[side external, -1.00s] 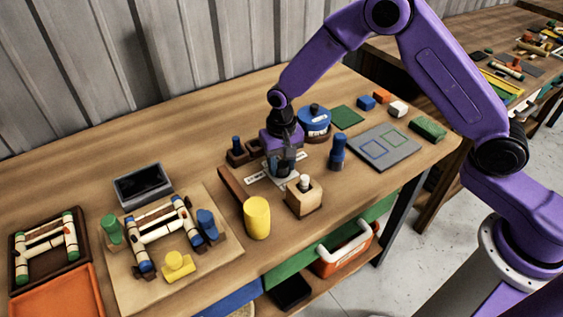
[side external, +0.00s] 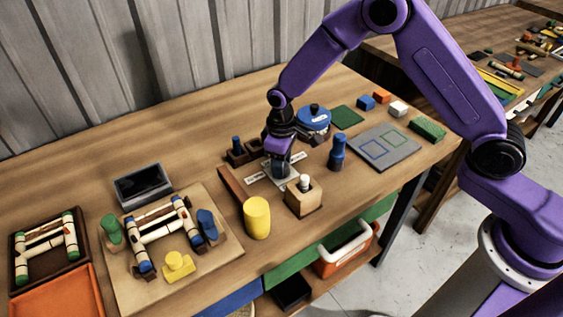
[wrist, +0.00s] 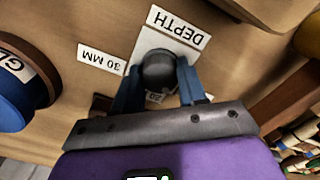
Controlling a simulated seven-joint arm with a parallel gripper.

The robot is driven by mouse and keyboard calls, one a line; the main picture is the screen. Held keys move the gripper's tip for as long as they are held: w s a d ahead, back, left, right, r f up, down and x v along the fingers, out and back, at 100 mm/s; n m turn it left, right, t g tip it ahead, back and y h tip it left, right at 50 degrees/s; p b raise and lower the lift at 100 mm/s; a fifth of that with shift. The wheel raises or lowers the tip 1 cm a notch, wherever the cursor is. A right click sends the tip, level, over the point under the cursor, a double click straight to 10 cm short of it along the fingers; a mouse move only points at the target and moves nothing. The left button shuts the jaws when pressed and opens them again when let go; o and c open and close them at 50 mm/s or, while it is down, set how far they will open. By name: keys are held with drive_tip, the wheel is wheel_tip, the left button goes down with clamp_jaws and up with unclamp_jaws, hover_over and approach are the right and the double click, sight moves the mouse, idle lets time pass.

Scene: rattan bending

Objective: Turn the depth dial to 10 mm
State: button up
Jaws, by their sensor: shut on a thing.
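The depth dial (wrist: 158,68) is a dark round knob on a pale plate (wrist: 150,42). My gripper (wrist: 156,76) is shut on it, with one blue finger on each side. In the side view my gripper (side external: 281,170) points down over the plate and hides most of the dial. A "DEPTH" label (wrist: 178,30) lies beside the knob and a "30 MM" label (wrist: 101,59) is to its left. I cannot make out a 10 mm mark or the dial's pointer.
A blue lidded pot (side external: 313,121) stands close behind my gripper. A wooden block with a white peg (side external: 304,196), a yellow cylinder (side external: 257,218) and a blue post (side external: 338,152) stand around the dial. A grey board (side external: 377,148) lies to the right.

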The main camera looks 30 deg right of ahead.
drive_tip(key=shift+n, duration=0.8)
drive_tip(key=o, duration=1.1)
drive_tip(key=shift+c, duration=0.2)
drive_tip(key=shift+r, duration=0.1)
wheel_tip(320, 180, up, 17)
drive_tip(key=shift+r, duration=0.1)
